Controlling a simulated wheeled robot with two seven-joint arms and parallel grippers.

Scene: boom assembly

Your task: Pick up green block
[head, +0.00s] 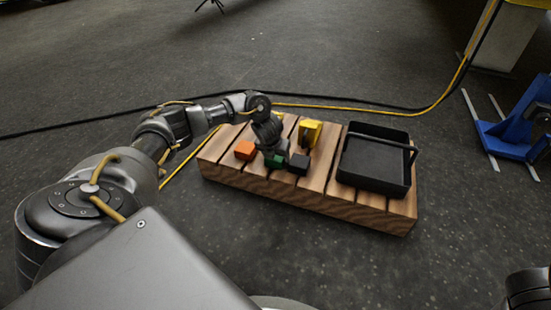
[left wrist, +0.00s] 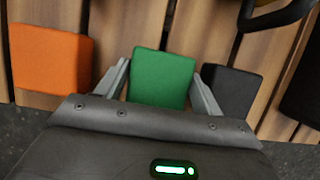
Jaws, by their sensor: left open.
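The green block (left wrist: 161,78) sits on the wooden slatted platform between the two open fingers of my left gripper (left wrist: 163,85) in the left wrist view. A small gap shows on each side of it, so the fingers do not look closed on it. In the head view my left gripper (head: 277,150) is low over the platform and partly hides the green block (head: 274,161). My right gripper does not show; only a bit of dark arm is at the lower right edge of the head view.
An orange block (head: 245,150) lies left of the green one, a black block (head: 299,164) close on its right. A yellow piece (head: 310,133) stands behind. A black tray (head: 376,192) with a handle is on the right end of the wooden platform (head: 310,199). Cables run behind.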

